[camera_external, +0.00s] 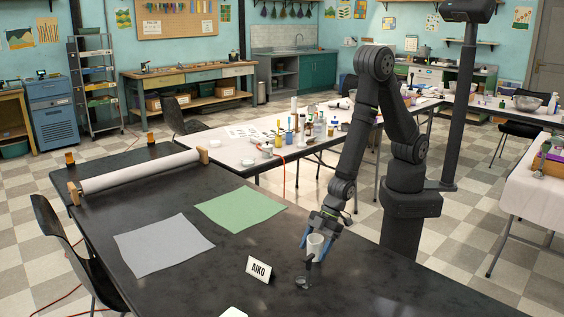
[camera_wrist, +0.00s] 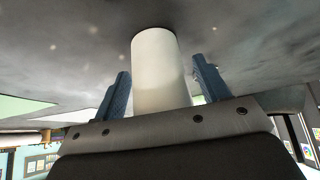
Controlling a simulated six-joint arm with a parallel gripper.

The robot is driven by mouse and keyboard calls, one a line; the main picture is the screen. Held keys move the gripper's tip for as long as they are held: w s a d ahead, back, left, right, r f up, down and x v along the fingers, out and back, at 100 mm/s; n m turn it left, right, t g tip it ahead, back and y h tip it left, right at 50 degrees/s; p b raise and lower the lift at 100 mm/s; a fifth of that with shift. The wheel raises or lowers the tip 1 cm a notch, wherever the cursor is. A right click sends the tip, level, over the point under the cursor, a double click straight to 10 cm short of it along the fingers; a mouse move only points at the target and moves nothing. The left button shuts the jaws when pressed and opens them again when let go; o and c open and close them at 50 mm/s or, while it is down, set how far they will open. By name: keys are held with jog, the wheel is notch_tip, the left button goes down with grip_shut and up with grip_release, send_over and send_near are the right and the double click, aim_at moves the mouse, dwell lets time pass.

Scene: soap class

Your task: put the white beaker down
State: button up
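The white beaker (camera_external: 315,246) is near the front of the black table (camera_external: 190,262) in the external view. In the wrist view the beaker (camera_wrist: 160,70) is a plain white cylinder with its far end towards a grey surface. My gripper (camera_external: 316,241) has its blue fingers on either side of the beaker. In the wrist view my gripper (camera_wrist: 162,82) shows a narrow gap between the beaker and each finger, clearest on the right. A small dark object with a round foot (camera_external: 303,282) shows just below the beaker; whether the beaker touches it is unclear.
A white name card (camera_external: 260,270) stands left of the beaker. A green sheet (camera_external: 240,208) and a grey sheet (camera_external: 163,245) lie further left, with a white roll (camera_external: 140,170) behind them. A white object (camera_external: 233,312) is cut off at the front edge. The table's right front is clear.

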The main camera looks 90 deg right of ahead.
dwell(0.3)
jog(key=v, duration=1.2)
jog(key=shift+r, duration=0.2)
jog(key=shift+a+f, duration=0.1)
jog(key=shift+f, duration=0.05)
dwell(0.6)
jog(key=shift+x, duration=5.45)
